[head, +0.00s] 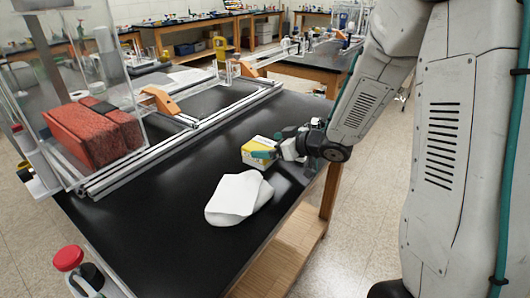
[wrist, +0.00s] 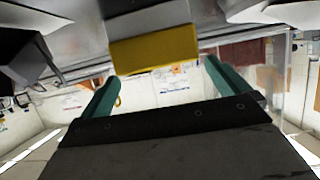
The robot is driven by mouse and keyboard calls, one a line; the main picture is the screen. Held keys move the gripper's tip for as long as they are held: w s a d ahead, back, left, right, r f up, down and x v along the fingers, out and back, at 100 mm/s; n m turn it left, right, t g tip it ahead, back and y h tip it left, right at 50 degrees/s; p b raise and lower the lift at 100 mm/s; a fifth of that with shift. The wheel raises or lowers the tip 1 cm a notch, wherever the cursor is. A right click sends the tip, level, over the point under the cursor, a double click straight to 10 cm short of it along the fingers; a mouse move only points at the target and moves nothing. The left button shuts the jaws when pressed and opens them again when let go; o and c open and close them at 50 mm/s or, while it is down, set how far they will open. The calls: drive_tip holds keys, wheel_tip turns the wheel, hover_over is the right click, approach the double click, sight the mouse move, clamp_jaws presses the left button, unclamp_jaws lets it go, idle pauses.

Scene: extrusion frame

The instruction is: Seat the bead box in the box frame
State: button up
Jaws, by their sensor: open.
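The bead box appears to be the small yellow and white box (head: 254,151) on the black table near its right edge. In the wrist view the box (wrist: 153,48) lies just ahead of the fingertips, roughly between them. My gripper (head: 275,144) has teal fingers and comes in from the right at the box. In the wrist view my gripper (wrist: 162,75) is open with a gap between its fingers. One finger overlaps the box's front in the head view; contact cannot be told. The metal extrusion frame (head: 190,133) lies at the table's back left; which part is the box frame is unclear.
A white crumpled cloth-like lump (head: 238,198) lies on the table in front of the box. A red block (head: 94,133) sits behind a clear panel at left.

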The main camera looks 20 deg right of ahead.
sight(265, 146)
drive_tip(key=x, duration=0.4)
drive_tip(key=shift+w+f, duration=0.15)
drive_tip(key=shift+f, duration=0.35)
drive_tip(key=c, duration=1.2)
drive_tip(key=shift+o, duration=0.2)
drive_tip(key=shift+r, duration=0.1)
